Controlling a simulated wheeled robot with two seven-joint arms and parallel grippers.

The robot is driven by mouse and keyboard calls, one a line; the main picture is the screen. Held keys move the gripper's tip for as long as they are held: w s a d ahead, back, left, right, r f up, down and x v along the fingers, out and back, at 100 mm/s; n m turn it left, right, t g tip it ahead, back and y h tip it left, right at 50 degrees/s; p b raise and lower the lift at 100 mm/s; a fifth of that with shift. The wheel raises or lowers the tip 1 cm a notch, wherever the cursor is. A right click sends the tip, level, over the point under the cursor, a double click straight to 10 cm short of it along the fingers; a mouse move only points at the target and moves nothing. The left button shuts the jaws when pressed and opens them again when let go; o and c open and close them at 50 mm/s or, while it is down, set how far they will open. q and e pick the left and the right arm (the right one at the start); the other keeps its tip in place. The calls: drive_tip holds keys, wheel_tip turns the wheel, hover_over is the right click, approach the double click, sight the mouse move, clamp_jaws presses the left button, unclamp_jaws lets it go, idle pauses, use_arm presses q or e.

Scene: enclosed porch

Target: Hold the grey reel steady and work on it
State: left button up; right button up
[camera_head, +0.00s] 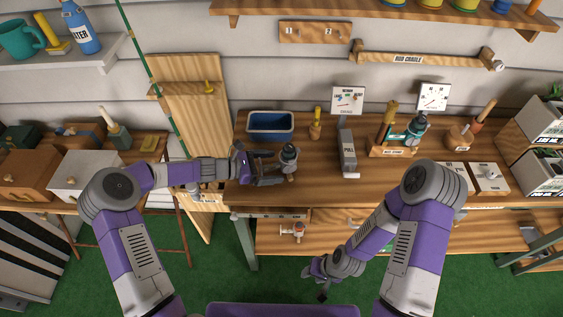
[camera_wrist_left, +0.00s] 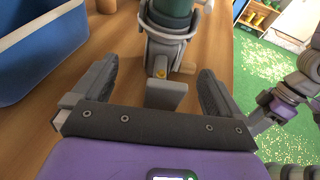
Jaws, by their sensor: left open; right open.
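The grey reel (camera_head: 289,155) stands near the workbench's front edge, left of centre. It also shows in the left wrist view (camera_wrist_left: 170,45), with a teal part, a grey frame and a grey foot. My left gripper (camera_head: 268,172) is open at the reel. In the left wrist view its fingers lie either side of the foot, with gaps visible, so it does not grip it. My right gripper (camera_head: 322,275) is open, low in front of the bench over the green floor, well away from the reel. The reel's far side is hidden.
A blue tray (camera_head: 270,137) lies behind the reel. A grey block-shaped stand (camera_head: 347,155) is to its right. Further right, a wooden rack (camera_head: 393,150) holds a teal item. Bare bench top lies between the reel and the stand.

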use_arm(q)
drive_tip(key=shift+x, duration=0.85)
drive_tip(key=shift+a, duration=0.1)
drive_tip(key=c, duration=1.5)
